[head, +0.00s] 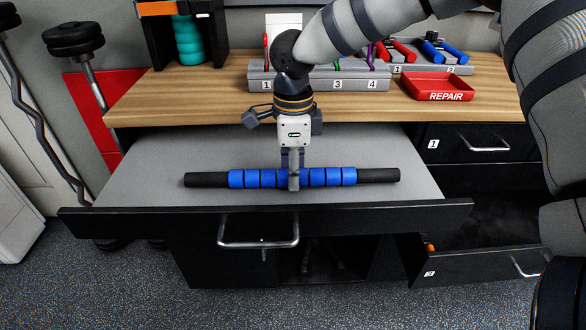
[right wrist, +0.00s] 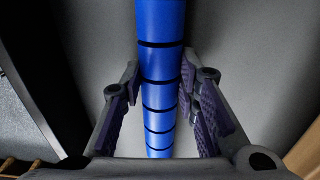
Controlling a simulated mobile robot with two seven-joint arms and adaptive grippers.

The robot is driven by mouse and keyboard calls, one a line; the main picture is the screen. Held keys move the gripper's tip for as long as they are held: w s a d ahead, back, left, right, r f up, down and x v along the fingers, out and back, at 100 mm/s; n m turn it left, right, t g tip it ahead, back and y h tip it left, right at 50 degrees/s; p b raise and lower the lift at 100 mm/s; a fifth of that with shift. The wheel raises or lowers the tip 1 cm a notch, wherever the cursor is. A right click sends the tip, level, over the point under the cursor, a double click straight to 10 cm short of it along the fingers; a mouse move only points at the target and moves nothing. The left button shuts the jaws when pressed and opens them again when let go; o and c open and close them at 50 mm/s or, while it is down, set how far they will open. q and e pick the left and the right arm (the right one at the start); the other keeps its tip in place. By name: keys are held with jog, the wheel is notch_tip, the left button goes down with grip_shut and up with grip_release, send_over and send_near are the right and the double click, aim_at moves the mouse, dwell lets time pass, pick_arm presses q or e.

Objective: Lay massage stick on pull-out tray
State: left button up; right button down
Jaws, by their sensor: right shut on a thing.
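The massage stick (head: 250,178) has blue segmented rollers and black handles. It lies level, left to right, over the front part of the grey pull-out tray (head: 370,150), at or just above its surface; I cannot tell whether it touches. My right gripper (head: 293,182) reaches down from above and is shut on the stick's middle. In the right wrist view the blue rollers (right wrist: 158,65) run between the two finger pads of this gripper (right wrist: 167,85). My left gripper is not in view.
Behind the tray, a wooden worktop (head: 160,95) carries a grey numbered rack (head: 262,83) and a red REPAIR tray (head: 437,87). A lower drawer (head: 470,265) stands open at right. The pull-out tray is otherwise bare around the stick.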

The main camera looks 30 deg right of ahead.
jog(key=c, duration=1.2)
grip_release()
jog(key=shift+f, duration=0.1)
notch_tip(320, 180, up, 12)
jog(key=shift+r+p, duration=0.2)
jog(key=shift+p, duration=0.1)
jog(key=shift+d+f, duration=0.1)
